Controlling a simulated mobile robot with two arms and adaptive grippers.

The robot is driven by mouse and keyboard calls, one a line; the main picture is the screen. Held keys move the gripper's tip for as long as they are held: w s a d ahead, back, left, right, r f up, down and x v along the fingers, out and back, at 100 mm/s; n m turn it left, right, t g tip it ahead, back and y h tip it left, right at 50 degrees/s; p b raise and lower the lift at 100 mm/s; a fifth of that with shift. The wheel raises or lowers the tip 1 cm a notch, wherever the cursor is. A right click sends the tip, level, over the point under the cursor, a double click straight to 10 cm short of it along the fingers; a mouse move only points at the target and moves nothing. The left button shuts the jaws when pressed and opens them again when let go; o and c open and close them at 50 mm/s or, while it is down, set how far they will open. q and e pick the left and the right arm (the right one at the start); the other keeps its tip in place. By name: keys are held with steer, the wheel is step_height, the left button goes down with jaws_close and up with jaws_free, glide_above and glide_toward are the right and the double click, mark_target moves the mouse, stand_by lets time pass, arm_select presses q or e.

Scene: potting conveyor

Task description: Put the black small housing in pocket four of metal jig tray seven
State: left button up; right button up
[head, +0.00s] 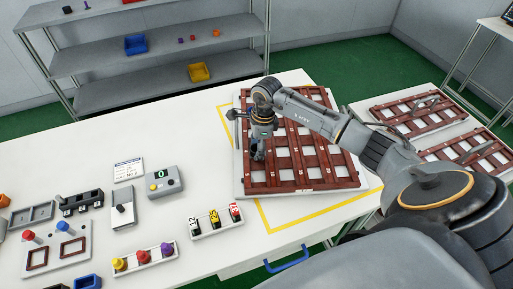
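A reddish-brown grid tray (327,185) with several pockets lies on a white base plate on the table, inside a yellow outline. Its small labels are too small to read, so I cannot tell whether it is tray seven. My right gripper (258,153) points down over the tray's left side, low at the pockets. Its fingers are small and dark here, and I cannot tell whether they hold anything. I cannot make out the black small housing for certain; it may be hidden at the gripper. My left gripper is not in view.
Two similar grid trays (412,128) lie on a side table at right. A grey box with a green display (164,183), a block of numbered pieces (215,221), a rack of coloured knobs (143,263) and a black holder (82,203) stand left. Shelves stand behind.

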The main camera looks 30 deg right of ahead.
steer(key=shift+s+f, duration=0.1)
steer(key=shift+r+p, duration=0.5)
steer(key=shift+p, duration=0.05)
step_height(320, 180, up, 12)
steer(key=d+b, duration=0.1)
steer(key=b, duration=0.1)
steer(key=shift+s+d+r, duration=0.15)
steer(key=shift+d+r, duration=0.05)
steer(key=shift+d, duration=0.05)
steer(key=shift+f, duration=0.1)
